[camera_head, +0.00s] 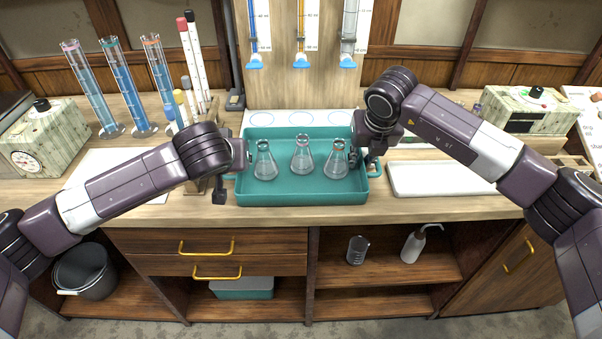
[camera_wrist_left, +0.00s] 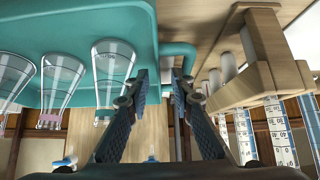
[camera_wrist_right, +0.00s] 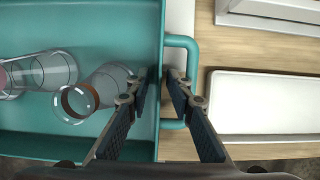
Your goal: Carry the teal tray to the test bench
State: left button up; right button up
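The teal tray (camera_head: 300,198) stands on the wooden bench in the head view, in front of the burette board. Three clear conical flasks (camera_head: 264,165) (camera_head: 302,158) (camera_head: 336,163) stand in it. My left gripper (camera_wrist_left: 160,78) is at the tray's left end, its fingers apart close to the teal handle (camera_wrist_left: 178,48). My right gripper (camera_wrist_right: 159,78) is at the right end, fingers apart, one on each side of the tray wall (camera_wrist_right: 160,30). Its outer finger overlaps the right handle (camera_wrist_right: 190,42). I see neither gripper closed on anything. The arms hide parts of both handles in the head view.
Blue-filled cylinders (camera_head: 118,85) and a wooden rack stand left of the tray. A white tray (camera_head: 440,178) lies to the right. Cream boxes with black knobs (camera_head: 40,140) (camera_head: 520,110) stand at both sides. Below are drawers (camera_head: 210,250) and open shelves.

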pick_arm(q)
jog(key=v, duration=0.3)
jog(key=shift+s+r, duration=0.4)
pick_arm(e)
jog(key=shift+s+r, duration=0.1)
jog(key=shift+r, duration=0.1)
jog(key=v, duration=1.1)
jog(key=shift+r, duration=0.3)
jog(key=shift+s+d+f, duration=0.1)
